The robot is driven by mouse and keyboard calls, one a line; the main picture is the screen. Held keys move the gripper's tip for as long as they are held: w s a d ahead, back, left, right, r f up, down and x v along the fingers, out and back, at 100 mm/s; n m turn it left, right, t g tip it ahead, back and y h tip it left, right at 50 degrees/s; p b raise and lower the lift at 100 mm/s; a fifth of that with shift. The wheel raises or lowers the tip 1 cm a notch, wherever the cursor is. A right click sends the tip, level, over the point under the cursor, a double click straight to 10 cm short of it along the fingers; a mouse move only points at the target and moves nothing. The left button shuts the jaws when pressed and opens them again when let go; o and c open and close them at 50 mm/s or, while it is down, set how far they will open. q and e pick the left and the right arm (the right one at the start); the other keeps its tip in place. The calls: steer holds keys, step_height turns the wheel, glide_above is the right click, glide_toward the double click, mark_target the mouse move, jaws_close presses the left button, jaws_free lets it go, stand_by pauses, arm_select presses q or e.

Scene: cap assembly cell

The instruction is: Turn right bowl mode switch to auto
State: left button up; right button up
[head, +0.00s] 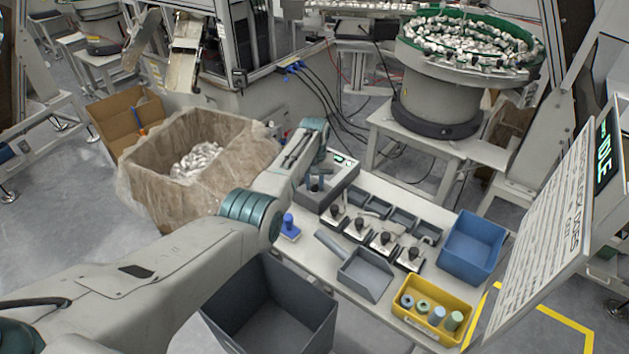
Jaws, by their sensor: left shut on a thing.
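A grey control box (341,187) with a small lit green display stands at the far left end of the white table. My left arm comes in from the lower left and bends over this box. My left gripper (317,183) is low at the top of the box, partly hidden by the arm, and is shut on a small knob there. I cannot read the knob's setting. The right bowl feeder (440,85), with a green rim and many white caps, stands at the back right. My right gripper is not in view.
The table (319,262) holds a row of black-knobbed units (382,243), a blue stamp-like object (289,227), a grey scoop (365,274), a blue bin (473,246) and a yellow bin (432,309). A dark grey bin (270,305) is in front. A bag-lined box (150,180) stands left.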

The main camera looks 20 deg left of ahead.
mark_target(314, 185)
arm_select(q)
steer(key=n, duration=0.4)
steer(key=shift+n+p, duration=0.3)
steer(key=shift+p, duration=0.05)
steer(key=shift+n, duration=2.2)
steer(key=o, duration=1)
steer(key=shift+r+p, duration=0.1)
steer(key=shift+p, duration=0.2)
step_height(314, 185, up, 11)
steer(key=b, duration=0.1)
steer(key=shift+f, duration=0.25)
